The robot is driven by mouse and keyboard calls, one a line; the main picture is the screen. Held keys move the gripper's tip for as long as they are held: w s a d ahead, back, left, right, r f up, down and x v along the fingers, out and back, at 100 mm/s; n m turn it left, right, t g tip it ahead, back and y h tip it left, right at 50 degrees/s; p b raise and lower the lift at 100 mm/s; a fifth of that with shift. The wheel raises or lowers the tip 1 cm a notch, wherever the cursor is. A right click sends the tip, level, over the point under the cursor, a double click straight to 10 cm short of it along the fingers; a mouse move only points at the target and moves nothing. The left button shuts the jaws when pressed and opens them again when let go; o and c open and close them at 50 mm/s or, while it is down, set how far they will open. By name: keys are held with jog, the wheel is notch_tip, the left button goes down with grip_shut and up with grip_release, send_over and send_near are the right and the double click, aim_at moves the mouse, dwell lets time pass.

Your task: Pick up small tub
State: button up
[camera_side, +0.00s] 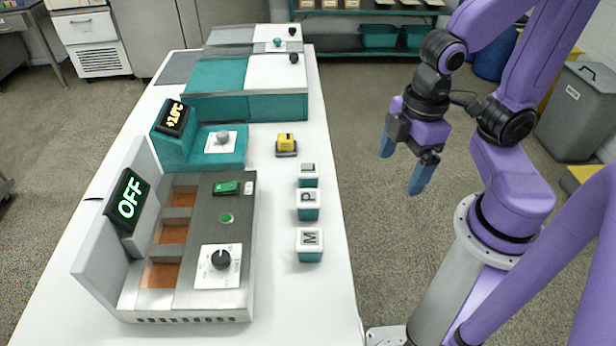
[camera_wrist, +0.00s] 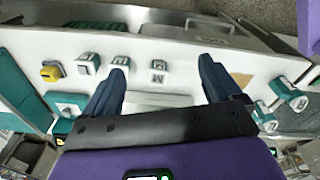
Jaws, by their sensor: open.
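Three small white-topped teal tubs stand in a row near the right edge of the white table. The tub marked L (camera_side: 308,174) is farthest back, the tub marked P (camera_side: 307,205) is in the middle, and the tub marked M (camera_side: 309,243) is nearest. They look close in size, and no label reads "small". In the wrist view the L tub (camera_wrist: 88,63), P tub (camera_wrist: 121,62) and M tub (camera_wrist: 157,73) lie beyond my fingers. My gripper (camera_side: 404,165) is open and empty, right of the table and apart from the tubs; it also shows in the wrist view (camera_wrist: 161,70).
Left of the tubs stands a grey machine (camera_side: 215,290) with an "OFF" display and a black knob. Behind it are a teal unit (camera_side: 170,150) with a lit display and a yellow-topped block (camera_side: 286,143). Bare table (camera_side: 280,290) lies between machine and tubs.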

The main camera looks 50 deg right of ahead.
jog(key=w+a+f+t+y, duration=0.1)
jog(key=w+f, duration=0.1)
jog(key=w, duration=0.3)
jog(key=w+f+t, duration=0.1)
jog(key=w+f, duration=0.2)
jog(key=w, duration=0.1)
jog(key=t+y, duration=0.4)
jog(key=y, duration=0.1)
send_near(315, 168)
jog(key=shift+m, duration=0.3)
jog(key=w+a, duration=0.1)
jog(key=a, duration=0.1)
jog(key=w+a+f, duration=0.1)
jog(key=a, duration=0.1)
jog(key=a+f, duration=0.1)
jog(key=a, duration=0.1)
jog(key=shift+w+a, duration=0.4)
jog(key=d, duration=0.1)
jog(key=d+f+m+t+y, duration=0.2)
jog(key=d, duration=0.1)
jog(key=shift+s+f, duration=0.2)
jog(key=shift+s, duration=0.1)
jog(key=shift+s+d+f+m+t+y, duration=0.2)
jog(key=shift+s+d+m+t+y, duration=0.15)
jog(key=shift+d+m+t, duration=0.2)
jog(key=shift+x, duration=3.75)
jog(key=shift+c, duration=0.3)
jog(key=c, duration=1.1)
